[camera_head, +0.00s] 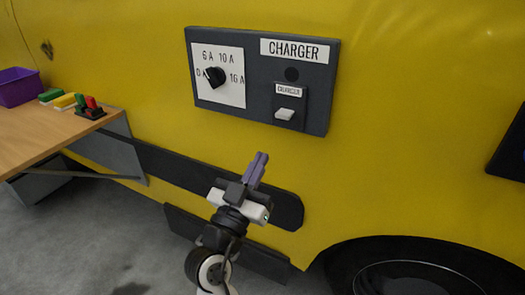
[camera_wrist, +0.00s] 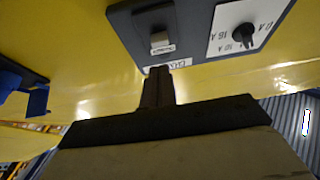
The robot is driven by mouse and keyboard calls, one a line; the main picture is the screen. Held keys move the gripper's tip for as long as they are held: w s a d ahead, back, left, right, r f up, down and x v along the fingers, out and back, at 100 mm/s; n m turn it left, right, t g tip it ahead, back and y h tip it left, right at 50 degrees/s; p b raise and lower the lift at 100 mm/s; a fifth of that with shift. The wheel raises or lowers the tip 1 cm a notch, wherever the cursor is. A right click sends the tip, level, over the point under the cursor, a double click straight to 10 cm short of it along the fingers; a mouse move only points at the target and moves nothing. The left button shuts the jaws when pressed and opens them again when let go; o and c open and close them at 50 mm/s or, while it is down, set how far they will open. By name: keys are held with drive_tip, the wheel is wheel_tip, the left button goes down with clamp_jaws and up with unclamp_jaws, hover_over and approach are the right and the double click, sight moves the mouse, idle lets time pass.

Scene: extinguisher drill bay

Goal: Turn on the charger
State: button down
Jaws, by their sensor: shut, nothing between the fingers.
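The charger panel (camera_head: 262,80) is a dark grey box on the yellow vehicle side, with a large "CHARGER" label at its upper right. A black rotary knob (camera_head: 215,76) sits on a white dial plate at the left, marked 0 A to 16 A. My gripper (camera_head: 259,168) is shut and empty, below the panel and apart from it. In the wrist view the panel appears upside down, with the switch (camera_wrist: 160,42) just beyond my fingertips (camera_wrist: 157,72).
A wooden table (camera_head: 60,133) stands at the left with a purple bin (camera_head: 19,87) and several coloured items on it. A black wheel arch (camera_head: 420,262) is at the lower right. A dark box (camera_head: 510,148) is at the right edge. The space before the panel is clear.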

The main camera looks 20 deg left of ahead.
drive_tip(key=p, duration=0.4)
approach(286, 109)
drive_tip(key=x, duration=0.5)
drive_tip(key=shift+r, duration=0.3)
drive_tip(key=shift+w+r, duration=0.15)
drive_tip(key=shift+w, duration=0.6)
drive_tip(key=shift+p, duration=0.3)
drive_tip(key=shift+w+r+g+p, duration=0.15)
drive_tip(key=shift+r+g+p, duration=0.25)
drive_tip(key=shift+p, duration=0.45)
drive_tip(key=shift+d+f, duration=0.1)
drive_tip(key=shift+f, duration=0.1)
drive_tip(key=shift+f+b, duration=0.1)
drive_tip(key=shift+b, duration=0.2)
